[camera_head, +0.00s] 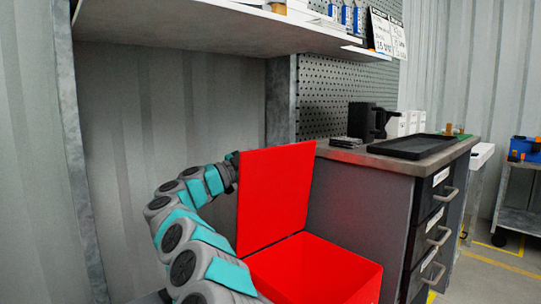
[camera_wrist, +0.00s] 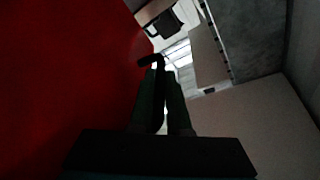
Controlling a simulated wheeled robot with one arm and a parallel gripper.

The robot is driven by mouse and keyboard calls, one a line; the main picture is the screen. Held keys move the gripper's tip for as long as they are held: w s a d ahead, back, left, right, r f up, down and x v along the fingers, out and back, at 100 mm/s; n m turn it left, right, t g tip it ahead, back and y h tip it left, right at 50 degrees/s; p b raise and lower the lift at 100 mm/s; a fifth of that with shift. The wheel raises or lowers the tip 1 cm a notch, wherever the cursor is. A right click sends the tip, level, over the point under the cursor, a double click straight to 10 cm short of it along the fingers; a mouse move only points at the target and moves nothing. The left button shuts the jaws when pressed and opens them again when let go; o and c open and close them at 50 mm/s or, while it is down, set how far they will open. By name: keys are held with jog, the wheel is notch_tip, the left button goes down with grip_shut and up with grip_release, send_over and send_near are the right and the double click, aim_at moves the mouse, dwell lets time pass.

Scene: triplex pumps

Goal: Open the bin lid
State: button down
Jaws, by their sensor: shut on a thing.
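The red bin (camera_head: 345,272) stands beside the workbench at the lower middle of the head view. Its red lid (camera_head: 276,195) is raised and stands nearly upright, hinged along the bin's left edge, with the inside opening facing up. The lid fills the left of the wrist view as a dark red surface (camera_wrist: 60,80). My arm reaches up on the left of the lid, and my gripper (camera_wrist: 160,68) is at its upper left edge, partly hidden behind it in the head view. The fingers are close together on a dark, hook-like part by the lid; the exact contact is too dark to see.
A shelf (camera_head: 200,25) hangs above the arm. A metal post (camera_head: 281,100) and corrugated wall are behind. A cart (camera_head: 520,195) stands far right.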

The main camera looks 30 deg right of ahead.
jog(key=shift+w, duration=0.15)
jog(key=w+n+p, duration=0.1)
jog(key=p, duration=0.1)
jog(key=w+n+p, duration=0.1)
jog(key=w+p, duration=0.1)
jog(key=w+t+p, duration=0.1)
jog(key=p, duration=0.2)
jog(key=shift+w+a+f+n+h, duration=0.2)
jog(key=shift+a+f+n+h, duration=0.1)
jog(key=shift+a+f+n, duration=0.1)
jog(key=c, duration=1.2)
grip_release()
jog(key=shift+o, duration=0.2)
jog(key=shift+a, duration=0.1)
jog(key=v, duration=0.7)
jog(key=shift+a, duration=0.3)
jog(key=shift+f, duration=0.1)
